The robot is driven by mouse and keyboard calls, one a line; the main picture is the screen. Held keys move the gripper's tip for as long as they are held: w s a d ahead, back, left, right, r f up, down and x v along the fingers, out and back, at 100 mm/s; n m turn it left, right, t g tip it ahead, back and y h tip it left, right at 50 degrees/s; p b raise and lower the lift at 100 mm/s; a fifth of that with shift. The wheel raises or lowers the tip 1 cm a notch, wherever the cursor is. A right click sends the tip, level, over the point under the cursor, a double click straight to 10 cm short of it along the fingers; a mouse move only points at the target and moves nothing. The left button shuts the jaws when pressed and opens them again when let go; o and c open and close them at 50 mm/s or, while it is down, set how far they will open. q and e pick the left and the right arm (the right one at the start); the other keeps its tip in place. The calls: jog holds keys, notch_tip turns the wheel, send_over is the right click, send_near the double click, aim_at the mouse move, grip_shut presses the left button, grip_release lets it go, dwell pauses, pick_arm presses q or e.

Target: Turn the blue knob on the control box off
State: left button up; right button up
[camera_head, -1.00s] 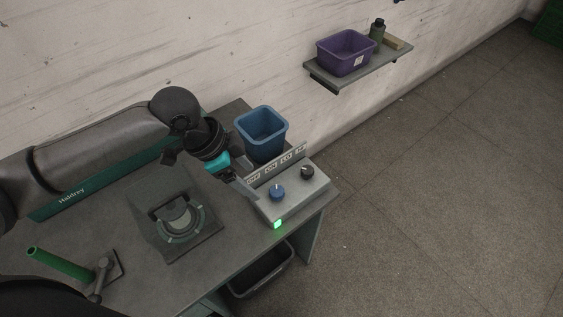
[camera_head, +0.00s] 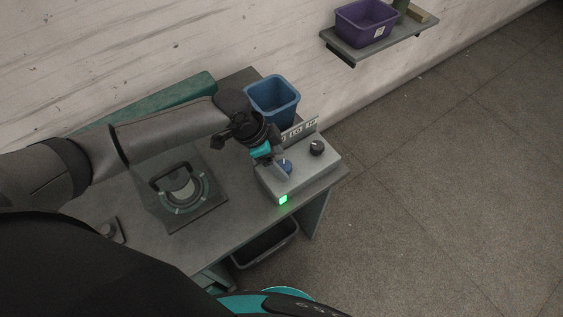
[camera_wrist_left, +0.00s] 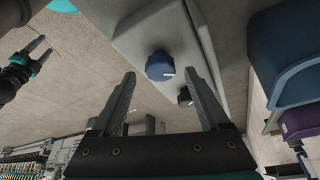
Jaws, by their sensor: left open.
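The grey control box (camera_head: 312,170) stands at the right end of the table, with a lit green lamp (camera_head: 283,200) on its front. Its blue knob (camera_head: 287,165) is partly hidden by my left gripper (camera_head: 280,167) in the head view. In the left wrist view the blue knob (camera_wrist_left: 159,66) has a white mark and lies between and just beyond the open fingertips of my left gripper (camera_wrist_left: 159,76). No contact is visible. My right gripper (camera_wrist_left: 40,51) shows at the left of the wrist view, its fingers apart and empty.
A black knob (camera_head: 316,147) sits on the box beside the blue one. A label plate (camera_head: 300,130) stands along the box's back edge, and a blue bin (camera_head: 272,98) is behind. A round handled fixture (camera_head: 183,190) is on the table to the left.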

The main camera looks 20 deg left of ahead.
pick_arm(q)
jog(key=shift+x, duration=0.8)
grip_shut()
